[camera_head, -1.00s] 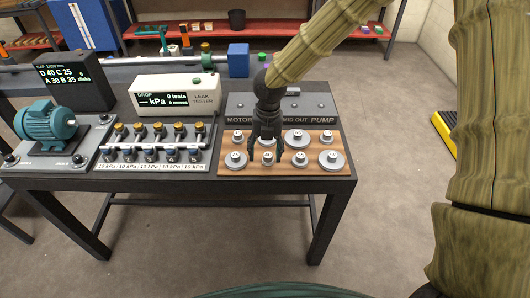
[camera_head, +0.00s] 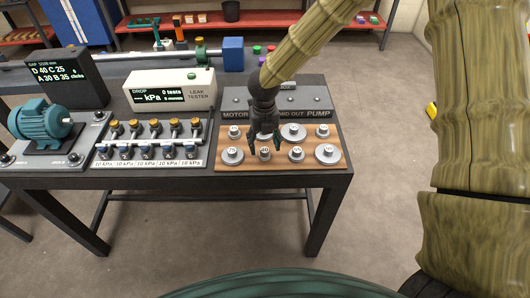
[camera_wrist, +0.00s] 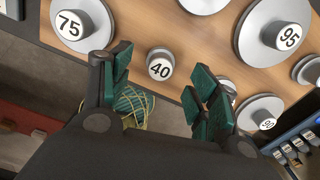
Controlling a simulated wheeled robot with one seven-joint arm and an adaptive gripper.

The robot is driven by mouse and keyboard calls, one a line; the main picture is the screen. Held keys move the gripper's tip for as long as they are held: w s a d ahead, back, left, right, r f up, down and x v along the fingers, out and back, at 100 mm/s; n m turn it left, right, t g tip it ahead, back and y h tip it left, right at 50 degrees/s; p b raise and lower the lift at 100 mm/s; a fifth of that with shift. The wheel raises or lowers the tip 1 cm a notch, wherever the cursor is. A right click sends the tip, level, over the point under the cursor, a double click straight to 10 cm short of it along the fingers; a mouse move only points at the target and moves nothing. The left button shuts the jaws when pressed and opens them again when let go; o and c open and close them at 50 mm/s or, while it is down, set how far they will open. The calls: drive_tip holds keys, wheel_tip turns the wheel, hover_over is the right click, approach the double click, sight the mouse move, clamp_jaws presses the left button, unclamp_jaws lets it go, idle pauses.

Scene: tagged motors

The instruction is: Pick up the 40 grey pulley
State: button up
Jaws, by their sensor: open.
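The 40 grey pulley (camera_wrist: 160,65) is a small stepped disc with a white label. In the wrist view it shows between my open fingers, a little beyond them. In the head view it appears to be the small front-row pulley (camera_head: 264,154) on the wooden board (camera_head: 279,166). My gripper (camera_head: 264,143) hangs over the board, open and empty, just behind that pulley in the picture. In the wrist view my gripper (camera_wrist: 158,75) has a finger on each side of the label. Contact cannot be seen.
The 75 pulley (camera_wrist: 75,24) is close to the left finger. Another pulley is partly hidden behind the right finger. The 95 pulley (camera_wrist: 288,37) lies at upper right. The leak tester (camera_head: 171,90) and the teal motor (camera_head: 40,121) stand left of the board.

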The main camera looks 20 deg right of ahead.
sight(265, 149)
drive_tip(key=shift+d+f+p, duration=0.1)
drive_tip(key=shift+f+p, duration=0.35)
drive_tip(key=shift+f, duration=1.5)
drive_tip(key=c, duration=1.1)
drive_tip(key=shift+w, duration=0.1)
drive_tip(key=shift+c, duration=0.2)
